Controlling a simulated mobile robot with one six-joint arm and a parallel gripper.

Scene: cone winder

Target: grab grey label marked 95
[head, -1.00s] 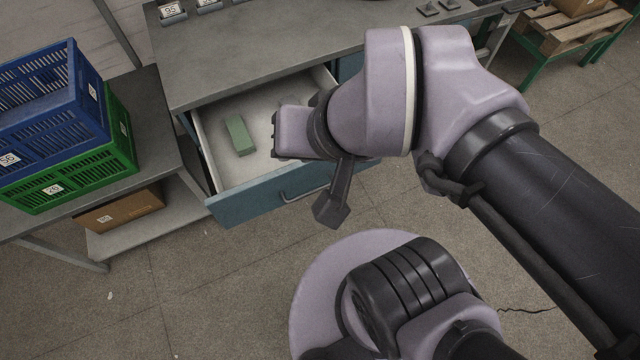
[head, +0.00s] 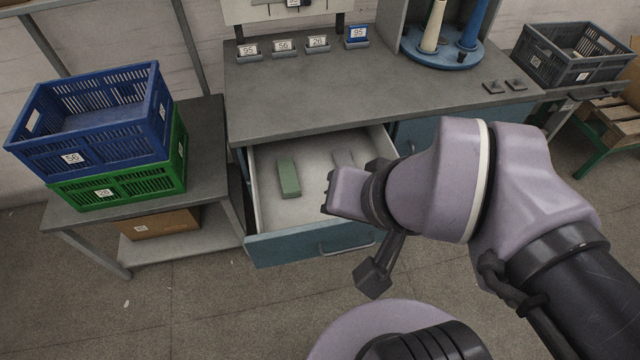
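The grey label marked 95 (head: 248,49) stands in a small holder at the far left of a row at the back of the grey workbench (head: 300,90). To its right are grey labels marked 56 (head: 282,46) and apparently 26 (head: 317,42), then a blue label marked 95 (head: 357,36). My gripper (head: 373,276) is over the front of the open drawer, well in front of and right of the labels. Only a dark finger-like part shows below my wrist; the rest is hidden, so its opening is unclear. I see nothing held.
A blue crate (head: 95,118) sits on a green crate (head: 120,180) at left. A round blue stand (head: 441,54) with cones is at back right. The bench's middle is clear.

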